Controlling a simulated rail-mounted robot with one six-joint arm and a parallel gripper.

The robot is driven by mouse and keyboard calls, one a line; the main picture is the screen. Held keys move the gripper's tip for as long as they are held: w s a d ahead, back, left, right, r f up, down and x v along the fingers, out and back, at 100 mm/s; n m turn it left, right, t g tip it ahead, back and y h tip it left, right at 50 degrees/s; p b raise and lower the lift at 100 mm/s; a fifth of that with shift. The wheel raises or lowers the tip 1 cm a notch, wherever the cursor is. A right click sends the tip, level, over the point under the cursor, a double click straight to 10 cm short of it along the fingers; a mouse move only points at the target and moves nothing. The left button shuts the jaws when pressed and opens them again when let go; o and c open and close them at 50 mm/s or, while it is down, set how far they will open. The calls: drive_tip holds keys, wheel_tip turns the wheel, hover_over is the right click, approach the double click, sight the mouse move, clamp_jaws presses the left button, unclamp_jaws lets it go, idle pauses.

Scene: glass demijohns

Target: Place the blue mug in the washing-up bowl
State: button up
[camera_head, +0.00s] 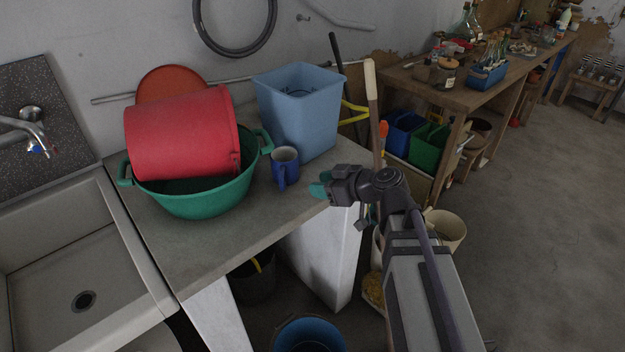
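The blue mug (285,168) stands upright on the grey worktop, just right of the green bowl and in front of a light blue bin. Its pale inside shows at the top and its handle faces the camera. The green two-handled washing-up bowl (200,205) sits on the worktop to the left of the mug. A red bucket (180,135) lies on its side in the bowl and covers most of its opening. My gripper (320,184), with teal fingertips, is right of the mug near the worktop's right edge, pointing left. Its fingertips look apart, with nothing between them.
The light blue bin (298,108) stands behind the mug. A sink (75,265) with a tap adjoins the worktop on the left. Bare worktop (245,232) lies in front of the bowl and mug. A cluttered wooden workbench (455,95) stands at the back right, with long handles leaning nearby.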

drive_tip(key=s+d+f+m+g+h, duration=0.7)
drive_tip(key=s+d+f+m+h, duration=0.2)
drive_tip(key=s, duration=0.3)
drive_tip(key=shift+s+d+f+m+g+h, duration=0.3)
drive_tip(key=shift+s+f+m+g+h, duration=0.1)
drive_tip(key=shift+f+m+h, duration=0.35)
drive_tip(key=shift+d+h, duration=0.2)
drive_tip(key=shift+h, duration=0.05)
drive_tip(key=shift+c, duration=0.8)
